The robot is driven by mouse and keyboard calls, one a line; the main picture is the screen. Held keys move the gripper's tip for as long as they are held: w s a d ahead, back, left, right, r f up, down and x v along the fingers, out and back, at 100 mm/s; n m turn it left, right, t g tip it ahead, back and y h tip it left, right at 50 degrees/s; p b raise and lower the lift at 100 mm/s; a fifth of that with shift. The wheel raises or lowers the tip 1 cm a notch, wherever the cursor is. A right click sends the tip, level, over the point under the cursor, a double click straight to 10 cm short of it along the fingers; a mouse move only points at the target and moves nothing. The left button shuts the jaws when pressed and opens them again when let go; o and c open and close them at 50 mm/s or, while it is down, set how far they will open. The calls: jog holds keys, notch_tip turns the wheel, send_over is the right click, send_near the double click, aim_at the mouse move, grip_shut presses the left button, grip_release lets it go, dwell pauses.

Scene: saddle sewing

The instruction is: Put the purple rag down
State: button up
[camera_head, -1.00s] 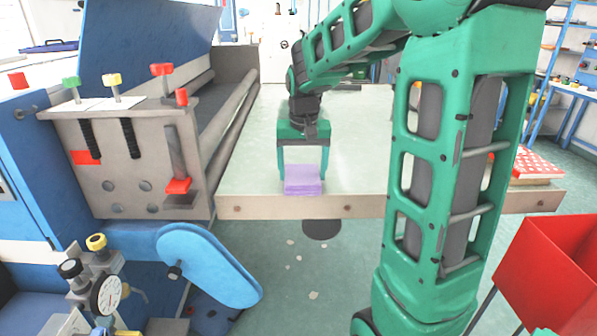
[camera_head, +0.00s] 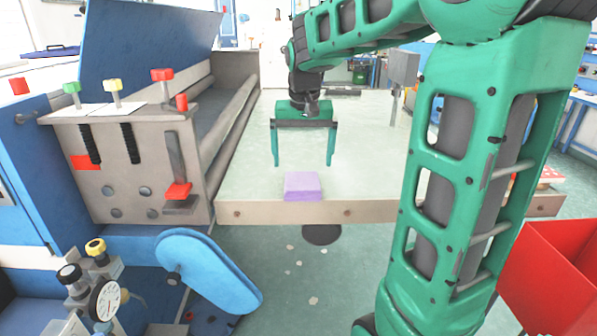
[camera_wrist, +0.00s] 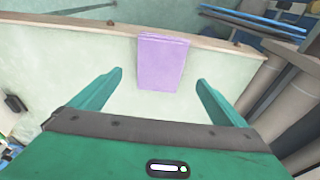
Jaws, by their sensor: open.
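The purple rag (camera_head: 302,186) is a folded pad lying on the pale table top (camera_head: 250,183), close to its front edge. My gripper (camera_head: 303,162) is open and empty, above and behind the rag, with its fingers apart from it. In the wrist view the rag (camera_wrist: 162,62) lies beyond the fingertips, between their lines, near the table edge. My gripper (camera_wrist: 158,78) shows its two green fingers spread wide there.
A blue and grey machine (camera_head: 130,165) with red, green and yellow knobs stands to the left of the table. A red bin (camera_head: 550,275) is at the lower right. The table around the rag is mostly clear.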

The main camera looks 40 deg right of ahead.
notch_tip(320, 180, up, 5)
jog(key=s+f, duration=0.5)
jog(key=s, duration=0.4)
jog(key=s+a+f+g+y, duration=0.1)
jog(key=s+f, duration=0.4)
jog(key=s, duration=0.4)
jog(key=s+a+f, duration=0.1)
jog(key=s+f, duration=0.4)
jog(key=s, duration=0.4)
jog(key=shift+g, duration=0.4)
jog(key=shift+w+f, duration=0.2)
jog(key=shift+w, duration=0.35)
